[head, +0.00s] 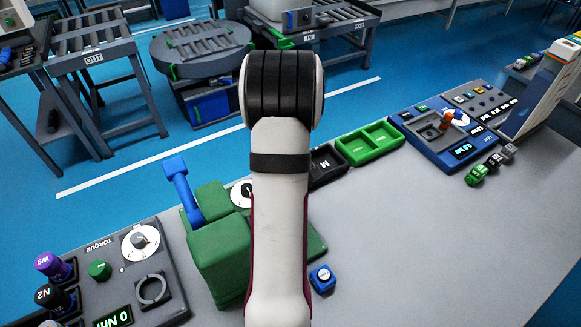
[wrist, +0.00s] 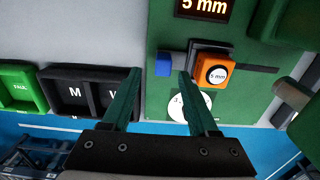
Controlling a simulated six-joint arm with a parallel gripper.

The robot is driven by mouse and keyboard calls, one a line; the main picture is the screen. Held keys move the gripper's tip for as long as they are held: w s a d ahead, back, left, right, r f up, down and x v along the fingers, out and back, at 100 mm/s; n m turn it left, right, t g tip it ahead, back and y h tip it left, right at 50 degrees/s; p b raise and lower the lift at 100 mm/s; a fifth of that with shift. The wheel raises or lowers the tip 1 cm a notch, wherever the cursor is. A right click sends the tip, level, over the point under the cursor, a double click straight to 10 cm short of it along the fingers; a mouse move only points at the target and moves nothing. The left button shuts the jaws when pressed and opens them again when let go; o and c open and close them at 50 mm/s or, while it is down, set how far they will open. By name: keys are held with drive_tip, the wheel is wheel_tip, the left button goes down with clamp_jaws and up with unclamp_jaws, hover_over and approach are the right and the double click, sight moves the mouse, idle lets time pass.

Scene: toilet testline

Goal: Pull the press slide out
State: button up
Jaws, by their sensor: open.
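The green press (head: 220,250) stands on the grey table in the head view, with a raised blue lever (head: 182,185), partly behind my arm. In the wrist view its green plate (wrist: 262,100) carries a dark slide bar (wrist: 255,68) with a blue end piece (wrist: 164,64) at the left. Contact cannot be told. The head view hides my gripper behind my arm.
A display (wrist: 204,7) reads 5 mm above the slide, and a white dial (wrist: 190,105) lies below it. A black tray (head: 325,165) and green tray (head: 370,143) stand beside the press. A torque panel (head: 118,265) is at left. A small blue block (head: 322,278) lies right of the press.

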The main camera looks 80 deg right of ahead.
wheel_tip(320, 180, up, 11)
wheel_tip(320, 180, up, 7)
idle(0.8)
